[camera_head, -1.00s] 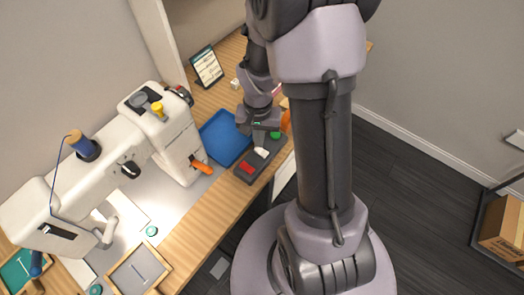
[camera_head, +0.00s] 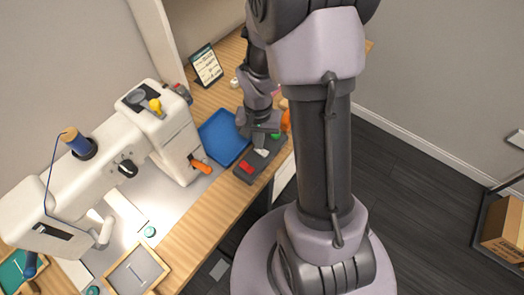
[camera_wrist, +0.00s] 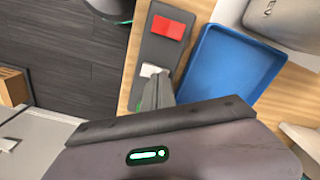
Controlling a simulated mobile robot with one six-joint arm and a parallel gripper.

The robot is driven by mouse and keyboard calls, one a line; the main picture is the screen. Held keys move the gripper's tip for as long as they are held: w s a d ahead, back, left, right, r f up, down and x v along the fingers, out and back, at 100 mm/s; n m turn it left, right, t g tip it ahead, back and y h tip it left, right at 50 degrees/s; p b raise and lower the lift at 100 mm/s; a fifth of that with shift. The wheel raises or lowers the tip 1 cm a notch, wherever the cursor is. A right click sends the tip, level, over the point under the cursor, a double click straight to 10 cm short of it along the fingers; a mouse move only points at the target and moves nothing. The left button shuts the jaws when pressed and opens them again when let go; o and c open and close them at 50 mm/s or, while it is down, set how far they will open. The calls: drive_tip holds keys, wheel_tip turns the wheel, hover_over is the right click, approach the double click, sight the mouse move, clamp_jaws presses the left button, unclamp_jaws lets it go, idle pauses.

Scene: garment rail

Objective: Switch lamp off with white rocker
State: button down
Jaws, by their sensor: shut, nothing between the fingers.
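The white rocker (camera_head: 262,153) sits on a dark switch panel between a red rocker (camera_head: 247,167) and a green one (camera_head: 275,135). In the wrist view the white rocker (camera_wrist: 150,70) shows right by the tips of my gripper (camera_wrist: 158,88), partly hidden by them; I cannot tell whether they touch. The red rocker (camera_wrist: 168,27) lies farther off on the same panel. My gripper (camera_head: 262,140) is shut and empty, above the panel at its white and green end. No lamp is clearly identifiable.
A blue tray (camera_head: 224,138) lies directly beside the panel. A white sewing machine (camera_head: 110,160) with an orange part (camera_head: 201,166) stands to the left. A small display stand (camera_head: 206,66) is at the back. The panel is near the table's front edge.

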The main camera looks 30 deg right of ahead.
drive_tip(key=shift+f+b, duration=0.3)
drive_tip(key=shift+f, duration=0.1)
drive_tip(key=shift+r, duration=0.15)
wheel_tip(320, 180, up, 7)
drive_tip(key=p, duration=0.5)
drive_tip(key=shift+p, duration=0.3)
